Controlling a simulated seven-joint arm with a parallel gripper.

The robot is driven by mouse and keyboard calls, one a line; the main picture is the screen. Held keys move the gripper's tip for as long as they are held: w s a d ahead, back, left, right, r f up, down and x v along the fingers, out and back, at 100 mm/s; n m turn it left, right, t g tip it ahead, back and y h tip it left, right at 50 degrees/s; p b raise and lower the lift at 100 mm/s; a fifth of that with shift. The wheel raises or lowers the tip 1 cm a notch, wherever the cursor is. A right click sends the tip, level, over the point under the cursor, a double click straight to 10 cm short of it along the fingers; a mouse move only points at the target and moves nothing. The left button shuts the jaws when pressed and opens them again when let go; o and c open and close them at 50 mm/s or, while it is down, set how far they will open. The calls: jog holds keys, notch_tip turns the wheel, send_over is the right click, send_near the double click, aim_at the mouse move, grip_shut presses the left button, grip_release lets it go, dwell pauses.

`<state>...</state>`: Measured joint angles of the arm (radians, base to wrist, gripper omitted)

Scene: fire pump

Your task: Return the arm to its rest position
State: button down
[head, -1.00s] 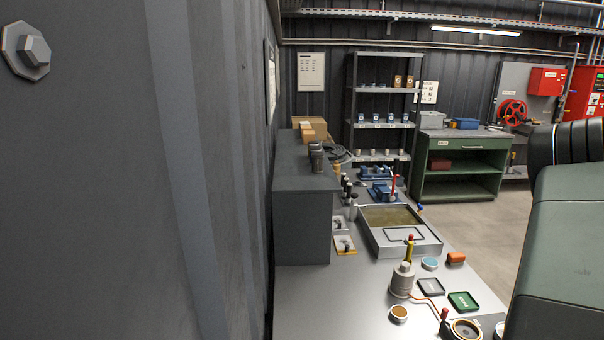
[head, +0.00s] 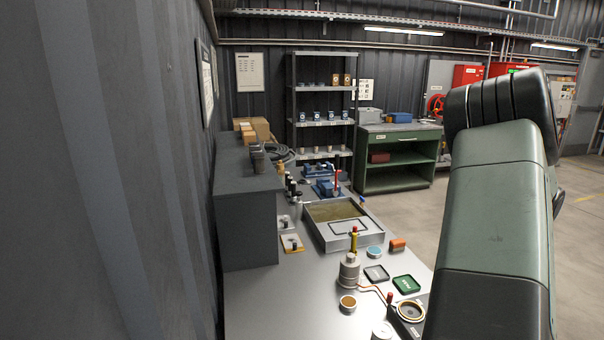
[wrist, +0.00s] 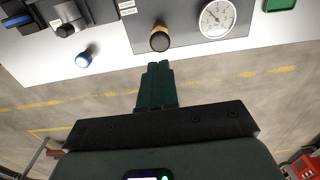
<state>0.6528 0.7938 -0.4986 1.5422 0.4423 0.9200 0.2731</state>
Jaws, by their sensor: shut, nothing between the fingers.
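My gripper (wrist: 153,83) shows in the wrist view with its two dark green fingers pressed together and nothing between them. It is near the bench edge, with floor behind it in the picture. A black round knob with a brass collar (wrist: 160,38) is just beyond the fingertips, and I see a gap between them. My green arm (head: 495,230) fills the right side of the head view. The gripper itself is not visible in the head view.
The steel bench (head: 290,310) carries a shallow basin (head: 371,238), a grey cylinder (head: 349,270) and a green tray (head: 407,285). Open floor (head: 400,210) lies right of the bench.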

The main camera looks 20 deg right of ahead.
jog(key=w+a+r+n+t, duration=0.2)
jog(key=w+a+r+n, duration=0.15)
jog(key=a+r, duration=0.7)
jog(key=w+a+r+n+t, duration=0.1)
jog(key=w+a+r+n, duration=0.25)
jog(key=a+r, duration=0.75)
jog(key=s+a+r+n, duration=0.1)
jog(key=s+a+n, duration=0.2)
jog(key=a, duration=0.9)
jog(key=s+a+n+t, duration=0.2)
jog(key=s+a+n, duration=0.6)
jog(key=s+a, duration=0.4)
jog(key=shift+s+r+t, duration=0.3)
jog(key=shift+s+r, duration=0.15)
jog(key=shift+s, duration=0.75)
